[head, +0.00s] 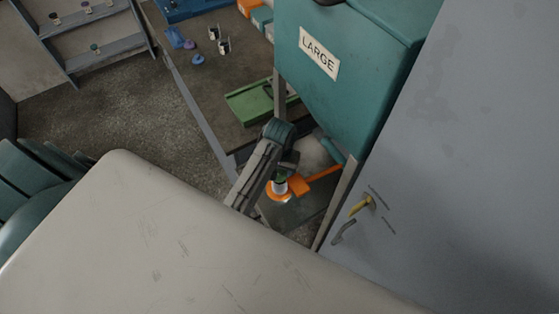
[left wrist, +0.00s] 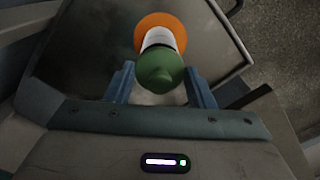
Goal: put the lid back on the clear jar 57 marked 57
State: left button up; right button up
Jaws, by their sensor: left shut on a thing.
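A small jar with a white label (left wrist: 158,38) stands on an orange round holder (left wrist: 160,18) in the left wrist view. A green domed lid (left wrist: 158,72) with a small knob is over the jar's top; I cannot tell whether it is fully seated. My left gripper (left wrist: 161,85) has its two blue fingers on either side of the green lid, shut on it. In the head view the gripper (head: 287,165) is over the jar (head: 280,187) on the orange holder (head: 299,188). The jar's number is not readable. My right gripper is not in view.
A teal bin marked LARGE (head: 318,52) hangs close behind the arm. A grey cabinet (head: 450,150) with a yellow handle stands at right. The bench (head: 200,90) holds a green tray (head: 250,102), small jars (head: 223,46) and loose lids (head: 198,59). A rack (head: 100,45) stands at upper left.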

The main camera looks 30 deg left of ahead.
pick_arm(q)
jog(key=shift+f, duration=0.2)
dwell(1.5)
jog(key=o, duration=1.5)
jog(key=shift+r, duration=3.55)
jog(key=shift+c, duration=0.3)
grip_shut()
